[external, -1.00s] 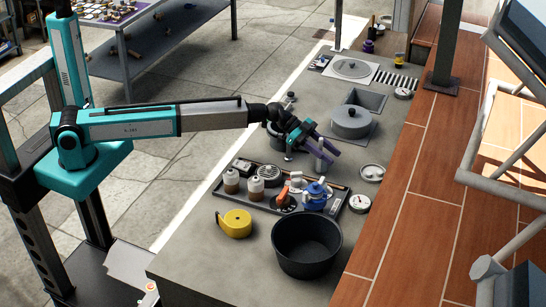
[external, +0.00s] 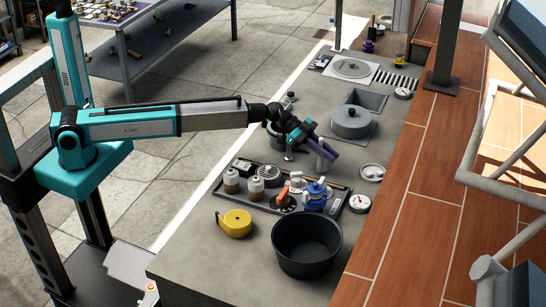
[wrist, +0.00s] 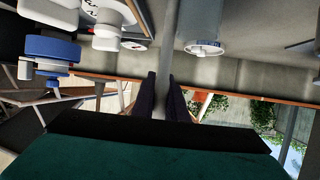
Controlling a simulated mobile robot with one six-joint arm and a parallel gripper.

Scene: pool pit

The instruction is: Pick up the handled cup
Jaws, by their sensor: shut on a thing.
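The handled cup appears to be the light grey upright cylinder (external: 323,164) beyond the tray in the external view. In the wrist view, the grey cylinder (wrist: 202,28) shows at top centre, beside a vertical grey bar (wrist: 169,50) that looks like its handle. My gripper (external: 331,154) reaches down over the cup from the left, and its purple fingers hide part of it. In the wrist view, my dark fingers (wrist: 163,97) are shut on the bar from both sides. I cannot tell whether the cup still touches the counter.
A tray (external: 243,192) nearer the camera holds jars and a blue pot (external: 315,195). A black tub (external: 306,248) and a yellow pot (external: 236,224) stand in front. A lidded grey pot (external: 351,123) is behind, right of my gripper.

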